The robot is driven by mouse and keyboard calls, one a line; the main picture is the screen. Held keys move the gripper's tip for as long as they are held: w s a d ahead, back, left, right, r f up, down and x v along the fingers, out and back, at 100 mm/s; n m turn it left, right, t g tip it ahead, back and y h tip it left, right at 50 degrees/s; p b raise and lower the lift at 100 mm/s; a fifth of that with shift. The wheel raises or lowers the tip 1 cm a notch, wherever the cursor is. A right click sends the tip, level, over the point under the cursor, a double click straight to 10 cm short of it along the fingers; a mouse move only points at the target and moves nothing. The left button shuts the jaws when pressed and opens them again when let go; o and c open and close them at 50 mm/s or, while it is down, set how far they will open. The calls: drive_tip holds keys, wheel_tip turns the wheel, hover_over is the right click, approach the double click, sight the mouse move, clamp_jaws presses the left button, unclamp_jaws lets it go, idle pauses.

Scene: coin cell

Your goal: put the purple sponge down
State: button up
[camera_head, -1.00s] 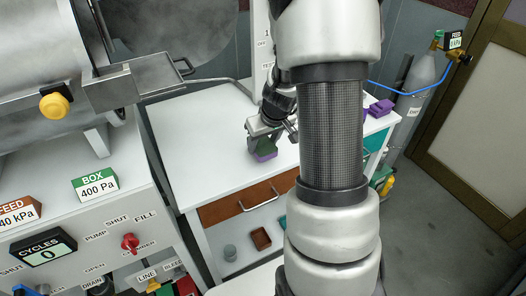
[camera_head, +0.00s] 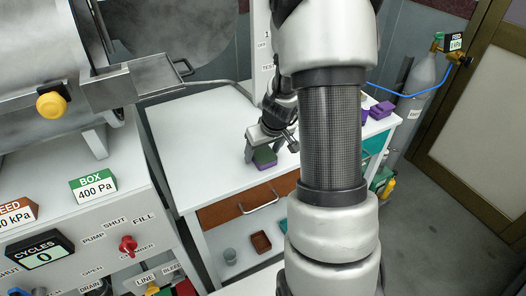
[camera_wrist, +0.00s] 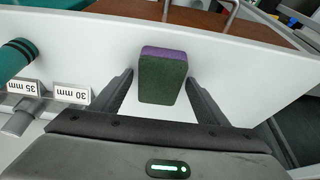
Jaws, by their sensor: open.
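The purple sponge (camera_head: 264,157) has a dark green top and a purple lower layer. It rests on the white worktop (camera_head: 200,130) near the front edge, above the brown drawer. My gripper (camera_head: 264,150) is just over it. In the wrist view the sponge (camera_wrist: 162,75) sits between the two fingers of my gripper (camera_wrist: 160,90), with a gap on each side. The fingers are open and do not touch it.
Labels reading 35 mm and 30 mm (camera_wrist: 70,93) and a teal cylinder (camera_wrist: 17,58) lie left in the wrist view. Purple objects (camera_head: 381,110) stand at the worktop's right end. A control box (camera_head: 90,225) stands at left. The worktop left of my gripper is clear.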

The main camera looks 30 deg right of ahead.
drive_tip(key=p+v, duration=0.3)
drive_tip(key=v, duration=0.9)
drive_tip(key=s+a+r+t, duration=0.1)
drive_tip(key=s+a+r, duration=0.5)
drive_tip(key=a+r, duration=0.45)
drive_tip(key=s+a+r, duration=0.2)
drive_tip(key=s+r, duration=0.2)
drive_tip(key=s, duration=0.3)
drive_tip(key=s+a+r, duration=0.2)
drive_tip(key=s+r, duration=0.1)
drive_tip(key=s, duration=0.3)
wheel_tip(320, 180, up, 11)
drive_tip(key=w+p, duration=0.1)
drive_tip(key=p, duration=1)
drive_tip(key=shift+o, duration=0.6)
drive_tip(key=shift+w+f, duration=0.1)
